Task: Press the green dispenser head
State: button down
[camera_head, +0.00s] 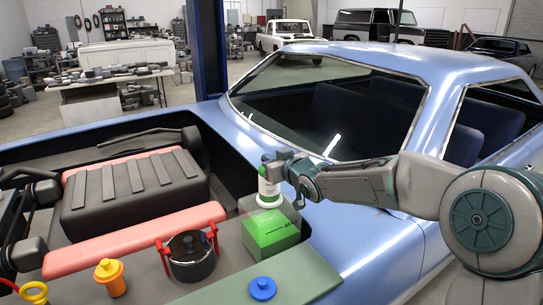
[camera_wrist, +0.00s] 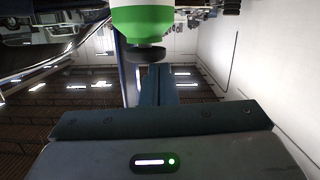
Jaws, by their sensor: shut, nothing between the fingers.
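A white and green dispenser (camera_head: 268,192) stands upright on top of a clear box with a green block (camera_head: 272,232) in it. The green upper part of the dispenser is partly hidden behind my gripper in the head view. My gripper (camera_head: 281,160) is shut and empty at the dispenser's top right; I cannot tell if it touches. In the wrist view the dispenser's green band (camera_wrist: 148,40) shows at the top edge, with a dark round piece (camera_wrist: 145,54) beside it. My shut fingers (camera_wrist: 160,72) point toward it.
A dark pot with red handles (camera_head: 192,256), an orange capped piece (camera_head: 110,278) and a blue capped piece (camera_head: 263,289) stand in front. A dark ribbed case (camera_head: 130,190) with pink pads lies left. The blue car (camera_head: 350,240) is close on the right.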

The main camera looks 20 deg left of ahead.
jog(key=shift+f, duration=0.1)
jog(key=s+d+r+p, duration=0.3)
jog(key=s+d+r, duration=0.3)
jog(key=d, duration=0.1)
jog(key=shift+s+d+p, duration=0.2)
jog(key=shift+s+p, duration=0.2)
dwell(1.0)
